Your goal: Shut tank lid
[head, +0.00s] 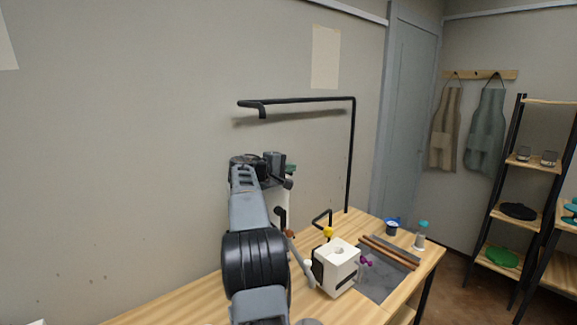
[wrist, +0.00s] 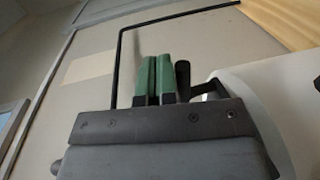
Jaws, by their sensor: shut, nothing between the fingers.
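My gripper (wrist: 155,78) is shut and empty; its two green fingers stand side by side in the wrist view. In the head view my gripper (head: 291,168) shows only as a bit of green past the end of my raised arm. A large white rounded body (wrist: 285,105), perhaps the tank or its lid, lies just right of the fingers, with a black handle-like part (wrist: 183,78) close beside them. In the head view a white surface (head: 283,198) shows behind my arm, mostly hidden. I cannot tell how far the lid is open, or whether the fingers touch it.
A white box with a round hole (head: 338,262) stands on the wooden table (head: 160,308), beside a grey mat (head: 383,285) with brown sticks (head: 388,252). A blue cup (head: 392,227) and a teal-topped bottle (head: 420,236) stand behind. A black pipe frame (head: 350,150) rises near the wall.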

